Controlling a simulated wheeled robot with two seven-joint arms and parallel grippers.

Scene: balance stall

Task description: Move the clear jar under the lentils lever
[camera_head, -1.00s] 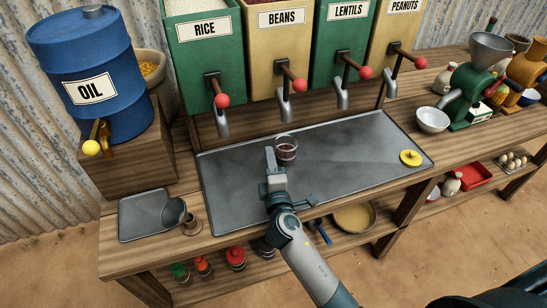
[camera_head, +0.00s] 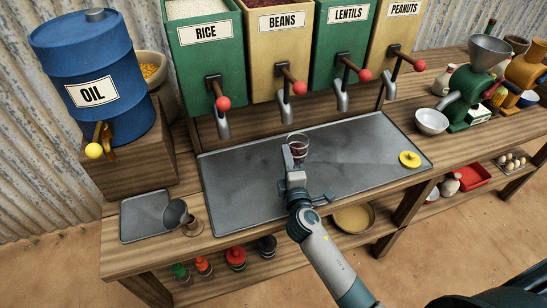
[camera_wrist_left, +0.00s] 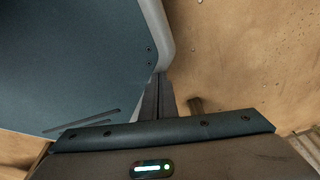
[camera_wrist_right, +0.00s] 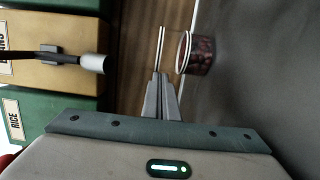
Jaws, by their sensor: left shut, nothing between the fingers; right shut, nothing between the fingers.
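The clear jar (camera_head: 300,142) holds dark red contents and stands upright on the grey metal tray (camera_head: 250,190). It is in front of the beans spout (camera_head: 284,108), slightly to its right. The lentils lever (camera_head: 365,75) has a red knob, and its spout (camera_head: 342,97) is farther right and back. My right gripper (camera_head: 292,158) is shut and empty at the jar's left front side. In the right wrist view the jar (camera_wrist_right: 200,56) is just beside the shut fingertips (camera_wrist_right: 160,78); contact is unclear. My left gripper (camera_wrist_left: 160,97) is shut and empty, away from the counter.
A yellow lid (camera_head: 410,159) lies at the tray's right end. A white bowl (camera_head: 432,121) stands right of the tray. A blue oil drum (camera_head: 95,75) is at the left. The tray between the jar and the lid is clear.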

